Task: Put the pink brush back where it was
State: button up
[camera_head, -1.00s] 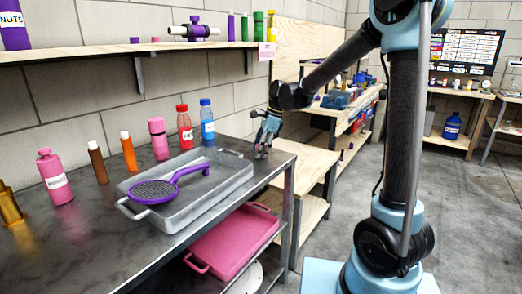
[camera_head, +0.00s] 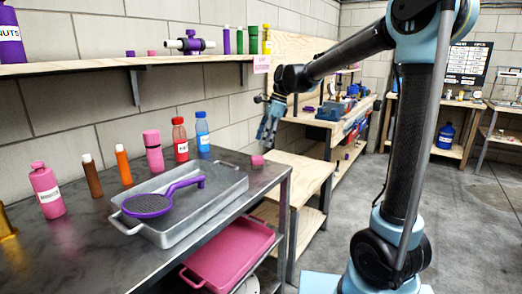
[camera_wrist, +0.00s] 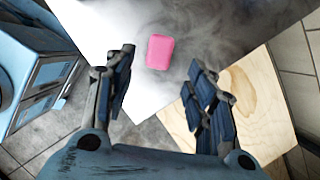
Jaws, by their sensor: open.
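A small pink block-like thing (camera_head: 257,160), which I take for the pink brush, lies on the grey metal table near its far right corner. No bristles can be made out. It also shows in the wrist view (camera_wrist: 160,52), resting on the grey tabletop. My gripper (camera_head: 267,139) is open and empty above it, fingers pointing down. In the wrist view the pink thing shows between and beyond the spread fingers, apart from both.
A grey metal tray (camera_head: 220,205) with a purple strainer (camera_head: 150,204) stands on the table. Several bottles line its wall side, including a red one (camera_head: 180,140) and a blue one (camera_head: 202,133). A shelf (camera_head: 100,69) runs above. A lower wooden bench (camera_head: 297,172) adjoins at right.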

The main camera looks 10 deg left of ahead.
jog(key=s+d+f+n+t+h, duration=0.1)
jog(key=s+d+n, duration=0.3)
jog(key=d, duration=0.8)
jog(key=s+d+f+n+t+h, duration=0.15)
jog(key=s+d, duration=0.45)
jog(key=d, duration=0.6)
jog(key=s+d+f+n+t+h, duration=0.1)
jog(key=s+d+f+n, duration=0.7)
jog(key=s+d+f, duration=0.5)
jog(key=shift+s+d+f, duration=0.35)
jog(key=shift+s+f, duration=0.35)
jog(key=shift+f, duration=0.05)
